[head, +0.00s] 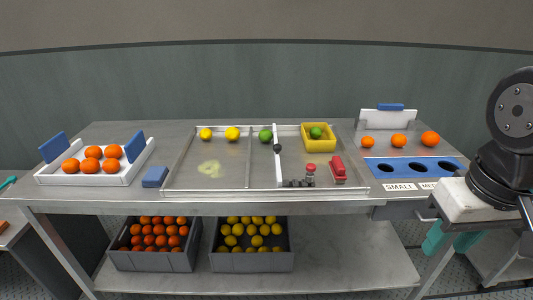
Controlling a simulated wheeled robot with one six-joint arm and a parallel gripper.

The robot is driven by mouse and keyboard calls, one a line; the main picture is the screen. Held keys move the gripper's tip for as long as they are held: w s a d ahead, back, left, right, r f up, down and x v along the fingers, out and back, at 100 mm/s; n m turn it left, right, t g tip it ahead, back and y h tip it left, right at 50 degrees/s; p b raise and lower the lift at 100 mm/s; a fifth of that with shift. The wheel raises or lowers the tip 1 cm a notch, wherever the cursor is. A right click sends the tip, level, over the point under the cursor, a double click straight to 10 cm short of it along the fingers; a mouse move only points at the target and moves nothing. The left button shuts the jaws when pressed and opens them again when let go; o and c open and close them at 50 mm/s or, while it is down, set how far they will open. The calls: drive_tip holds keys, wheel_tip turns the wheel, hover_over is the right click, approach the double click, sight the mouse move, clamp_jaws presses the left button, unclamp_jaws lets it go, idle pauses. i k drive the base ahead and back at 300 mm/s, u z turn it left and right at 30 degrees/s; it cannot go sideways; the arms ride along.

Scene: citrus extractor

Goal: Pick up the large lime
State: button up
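Two green limes show in the head view. One lime (265,136) lies in the shallow metal tray, just left of the white divider bar, and looks slightly larger. The other lime (316,132) sits inside a yellow bin (319,147) at the tray's back right. Sizes are close, so I cannot be sure which is the large lime. My gripper (450,241) is low at the right, in front of the table edge and far from both limes. Its teal fingers point down, stand apart and hold nothing visible.
Two lemons (232,134) lie left of the limes. A red clamp-like item (338,168) and a small red-topped item (310,174) stand at the tray's front right. A blue panel with holes (416,175), several oranges (398,141) and a white crate (130,174) flank the tray.

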sight(265, 135)
drive_tip(key=u, duration=0.95)
drive_tip(key=i, duration=1.5)
drive_tip(key=z, duration=0.95)
